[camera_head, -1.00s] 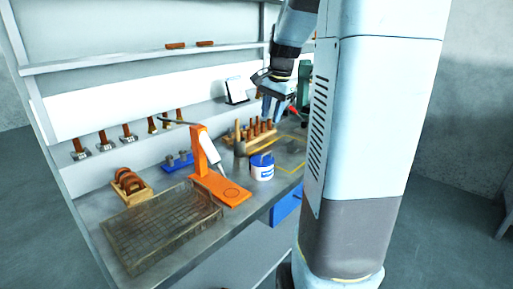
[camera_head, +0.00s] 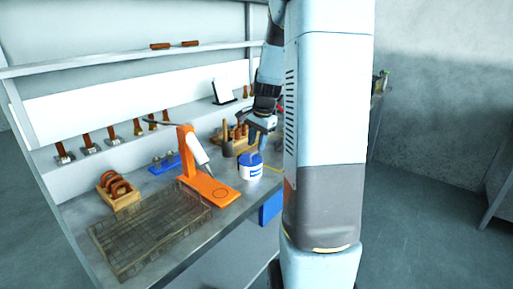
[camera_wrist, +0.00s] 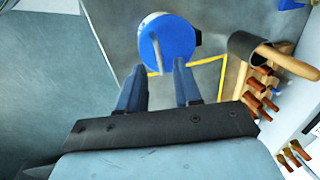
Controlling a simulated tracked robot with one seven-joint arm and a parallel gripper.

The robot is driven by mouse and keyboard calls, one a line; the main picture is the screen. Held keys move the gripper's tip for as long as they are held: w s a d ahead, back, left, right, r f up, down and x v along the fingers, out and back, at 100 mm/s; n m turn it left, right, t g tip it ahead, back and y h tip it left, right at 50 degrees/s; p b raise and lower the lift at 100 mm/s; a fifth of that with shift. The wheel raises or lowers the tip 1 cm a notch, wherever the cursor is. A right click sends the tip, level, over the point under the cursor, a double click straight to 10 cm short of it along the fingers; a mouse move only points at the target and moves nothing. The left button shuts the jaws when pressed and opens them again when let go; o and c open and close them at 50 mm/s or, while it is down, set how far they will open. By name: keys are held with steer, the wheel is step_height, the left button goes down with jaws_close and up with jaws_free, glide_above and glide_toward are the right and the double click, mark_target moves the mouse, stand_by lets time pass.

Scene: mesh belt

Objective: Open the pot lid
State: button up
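The pot (camera_head: 250,172) is white with a blue label and stands upright on the bench, to the right of the orange stand. Its round blue lid (camera_wrist: 176,44) is on top and carries a raised handle bar, seen from above in the wrist view. My gripper (camera_head: 262,140) is just above and slightly to the right of the pot in the head view. In the wrist view, my gripper (camera_wrist: 158,68) shows two blue fingers spread apart with nothing between them. The lid lies just beyond the fingertips. The fingertips are partly unclear in the head view.
An orange stand (camera_head: 207,187) holding a white tube is left of the pot. A mesh tray (camera_head: 150,232) lies at the front left. A grey cup with a wooden-handled tool (camera_wrist: 243,46) and a rack of wooden-handled tools are close by on the right in the wrist view.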

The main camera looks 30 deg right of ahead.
steer(key=shift+w+a+f, duration=0.1)
steer(key=shift+w+f, duration=0.05)
steer(key=shift+f, duration=0.45)
steer(key=shift+w+f, duration=0.1)
steer(key=shift+f, duration=0.5)
jaws_close()
stand_by(0.6)
